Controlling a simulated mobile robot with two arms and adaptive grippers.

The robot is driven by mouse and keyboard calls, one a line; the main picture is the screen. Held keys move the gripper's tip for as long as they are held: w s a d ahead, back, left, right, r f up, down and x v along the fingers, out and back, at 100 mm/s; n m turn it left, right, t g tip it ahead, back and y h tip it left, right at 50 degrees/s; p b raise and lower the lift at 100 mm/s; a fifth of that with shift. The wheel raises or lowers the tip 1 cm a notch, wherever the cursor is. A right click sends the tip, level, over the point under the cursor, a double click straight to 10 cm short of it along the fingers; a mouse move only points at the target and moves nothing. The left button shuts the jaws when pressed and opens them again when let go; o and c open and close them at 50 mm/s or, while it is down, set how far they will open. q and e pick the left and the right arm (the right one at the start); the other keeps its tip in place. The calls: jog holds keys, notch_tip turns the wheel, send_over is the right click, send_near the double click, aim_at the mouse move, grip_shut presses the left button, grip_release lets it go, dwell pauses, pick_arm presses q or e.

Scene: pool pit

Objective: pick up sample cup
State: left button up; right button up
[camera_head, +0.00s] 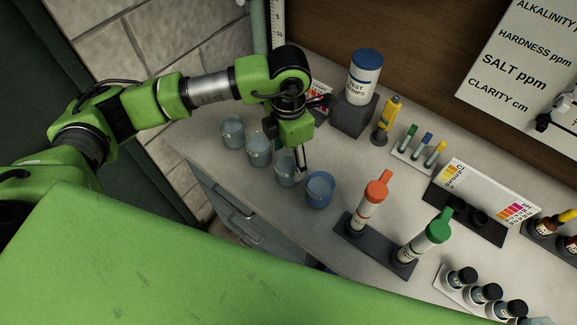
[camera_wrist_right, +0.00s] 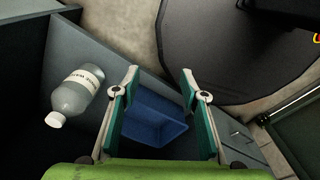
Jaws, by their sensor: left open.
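Several sample cups stand in a slanting row on the pale countertop in the head view. Three are clear: one at the far left (camera_head: 232,131), one beside it (camera_head: 258,149), and one (camera_head: 286,173) close under my left gripper. A bluer cup (camera_head: 320,188) stands at the right end of the row. My left gripper (camera_head: 301,168) is open and points down, its finger between the third clear cup and the blue one. I cannot tell whether it touches either. In the right wrist view my right gripper (camera_wrist_right: 159,80) is open, with nothing between its fingers.
Behind the cups a test strips bottle (camera_head: 365,77) stands on a dark block (camera_head: 353,115). To the right, orange-capped (camera_head: 369,200) and green-capped (camera_head: 426,236) tubes stand in a dark holder. The right wrist view shows a white-capped bottle (camera_wrist_right: 77,92) and a blue bin (camera_wrist_right: 152,121).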

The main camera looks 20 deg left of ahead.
aim_at(288, 167)
pick_arm(q)
jog(key=f, duration=0.2)
jog(key=f+p, duration=0.1)
jog(key=shift+s+f, duration=0.25)
jog(key=shift+f, duration=0.35)
jog(key=shift+w+f, duration=0.15)
jog(key=shift+c, duration=0.8)
jog(key=c, duration=1.2)
jog(key=shift+o, duration=0.2)
pick_arm(e)
jog(key=shift+w+r, duration=0.7)
jog(key=shift+r, duration=0.1)
